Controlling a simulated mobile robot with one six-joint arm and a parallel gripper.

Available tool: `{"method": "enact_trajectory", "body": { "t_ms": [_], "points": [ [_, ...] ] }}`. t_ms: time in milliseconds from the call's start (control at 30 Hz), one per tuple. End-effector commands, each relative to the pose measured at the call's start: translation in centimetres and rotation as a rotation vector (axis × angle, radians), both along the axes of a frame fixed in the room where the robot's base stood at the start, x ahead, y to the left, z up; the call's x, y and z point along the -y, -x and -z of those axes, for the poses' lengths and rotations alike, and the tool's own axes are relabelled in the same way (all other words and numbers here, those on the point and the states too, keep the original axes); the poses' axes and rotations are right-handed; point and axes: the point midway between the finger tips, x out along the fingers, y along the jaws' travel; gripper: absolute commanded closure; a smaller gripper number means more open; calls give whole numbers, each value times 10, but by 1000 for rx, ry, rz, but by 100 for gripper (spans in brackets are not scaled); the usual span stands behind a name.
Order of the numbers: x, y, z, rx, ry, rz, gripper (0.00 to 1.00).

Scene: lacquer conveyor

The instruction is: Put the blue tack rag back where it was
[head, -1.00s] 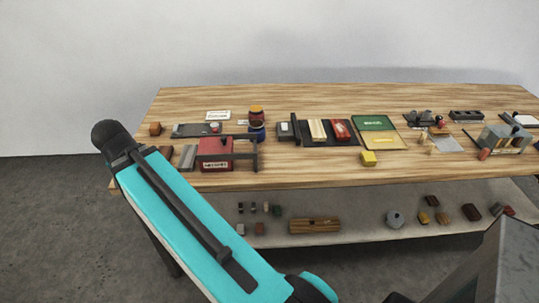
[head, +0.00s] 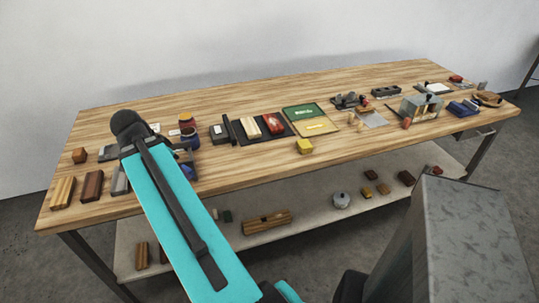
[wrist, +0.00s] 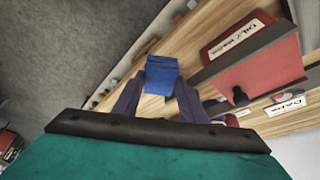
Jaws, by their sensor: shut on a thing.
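The blue tack rag (wrist: 162,75) is a small folded blue block in the wrist view. My gripper (wrist: 160,92) is shut on it, with one dark finger at each side. The rag is over the wooden table, near its edge in the picture; I cannot tell its height above the top. In the head view my arm hides most of the gripper, and I cannot make out the rag there for certain.
A red box with a white "OILY" label (wrist: 258,78) stands right of the rag in the wrist view. Brown blocks (head: 92,186) lie on the table's left end. A yellow block (head: 305,147) sits near the front edge. A lower shelf (head: 300,205) holds several small items.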

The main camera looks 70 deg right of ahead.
Motion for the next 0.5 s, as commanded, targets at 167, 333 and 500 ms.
{"method": "enact_trajectory", "body": {
  "t_ms": [167, 333, 500],
  "points": [
    [29, 30, 4, 0, 1, 101, 80],
    [53, 60, 7, 1, 3, 190, 80],
    [77, 93, 10, 0, 3, 281, 80]
  ]
}}
